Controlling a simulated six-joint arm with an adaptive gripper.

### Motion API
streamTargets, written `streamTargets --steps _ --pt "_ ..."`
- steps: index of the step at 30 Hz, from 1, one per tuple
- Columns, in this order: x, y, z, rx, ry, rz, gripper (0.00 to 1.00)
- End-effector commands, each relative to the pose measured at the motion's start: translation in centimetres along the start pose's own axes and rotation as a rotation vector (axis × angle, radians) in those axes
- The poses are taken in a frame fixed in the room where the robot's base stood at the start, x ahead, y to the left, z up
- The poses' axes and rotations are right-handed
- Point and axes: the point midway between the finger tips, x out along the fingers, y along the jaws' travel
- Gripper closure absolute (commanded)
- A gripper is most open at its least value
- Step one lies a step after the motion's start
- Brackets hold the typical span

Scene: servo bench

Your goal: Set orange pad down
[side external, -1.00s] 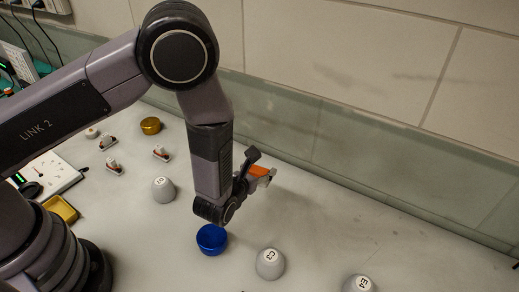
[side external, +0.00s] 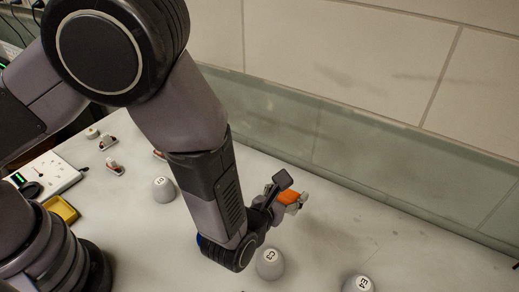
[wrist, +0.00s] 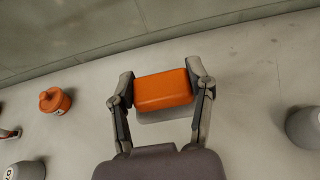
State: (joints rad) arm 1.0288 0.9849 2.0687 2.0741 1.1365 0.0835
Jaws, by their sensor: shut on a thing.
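The orange pad (side external: 289,198) is held at the end of my gripper (side external: 284,202) in the side view, out over the bench toward the back wall. In the wrist view the pad (wrist: 163,90) lies crosswise between the two fingers of my gripper (wrist: 161,84), one finger at each short end. A pale layer shows under its near edge. The exact height of the pad above the bench is hard to tell.
Grey cups marked C3 (side external: 270,264) and E4 (side external: 359,285) stand near the front; another grey cup (side external: 164,189) stands left. A blue dish (side external: 201,241) is mostly behind my arm. In the wrist view, an orange-red lidded container (wrist: 55,101) stands left.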

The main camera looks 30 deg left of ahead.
Motion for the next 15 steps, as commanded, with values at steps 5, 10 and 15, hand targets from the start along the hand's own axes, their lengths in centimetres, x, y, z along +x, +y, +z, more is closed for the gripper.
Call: streamTargets --steps 5,10,15 --pt "2.8 -2.5 -0.5 -0.001 0.002 -0.004 0.72" --pt "6.7 -5.4 -1.1 -0.001 0.001 -0.003 0.72" --pt "10.2 -7.5 -3.1 0.002 0.003 -0.003 0.72"
